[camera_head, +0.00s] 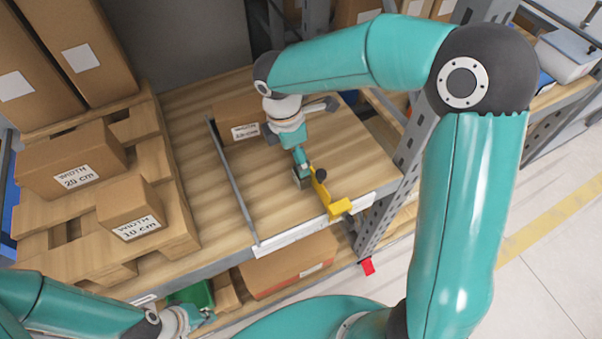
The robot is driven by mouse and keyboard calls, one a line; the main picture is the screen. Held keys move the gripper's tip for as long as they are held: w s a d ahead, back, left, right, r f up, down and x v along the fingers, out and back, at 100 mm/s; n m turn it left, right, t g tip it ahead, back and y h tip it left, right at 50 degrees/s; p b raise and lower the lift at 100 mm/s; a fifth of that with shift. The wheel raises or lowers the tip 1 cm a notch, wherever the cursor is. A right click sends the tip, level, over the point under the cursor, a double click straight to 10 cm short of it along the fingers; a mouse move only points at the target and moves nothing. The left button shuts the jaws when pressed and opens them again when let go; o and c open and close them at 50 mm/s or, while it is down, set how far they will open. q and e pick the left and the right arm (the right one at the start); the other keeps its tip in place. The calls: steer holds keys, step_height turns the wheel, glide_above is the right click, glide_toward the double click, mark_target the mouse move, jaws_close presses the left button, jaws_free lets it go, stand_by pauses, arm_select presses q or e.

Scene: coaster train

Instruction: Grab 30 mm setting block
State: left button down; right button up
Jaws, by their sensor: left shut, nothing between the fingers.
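I cannot pick out a block marked 30 mm in the head view. My left gripper (208,317) is low at the left, shut and empty, beside a green bin (186,297) under the shelf edge; the arm partly covers the bin. My right arm reaches over the shelf, and its dark gripper (302,182) points down close to a yellow bracket (325,197) with a black knob. The right fingers are small and partly hidden, so I cannot tell whether they touch the bracket or are shut.
A wooden pallet (175,215) with labelled cardboard boxes (132,208) stands at the left. Another box (238,122) lies behind my right gripper. A thin metal rail (232,180) crosses the wooden shelf (270,205). A grey post (405,165) stands at the right.

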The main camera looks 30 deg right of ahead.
steer(key=f, duration=0.2)
steer(key=d+f, duration=0.1)
steer(key=f, duration=0.2)
steer(key=f+p, duration=0.1)
steer(key=f, duration=0.2)
steer(key=shift+s+d, duration=0.25)
steer(key=shift+s, duration=0.05)
steer(key=shift+r, duration=0.1)
steer(key=shift+c, duration=0.3)
jaws_close()
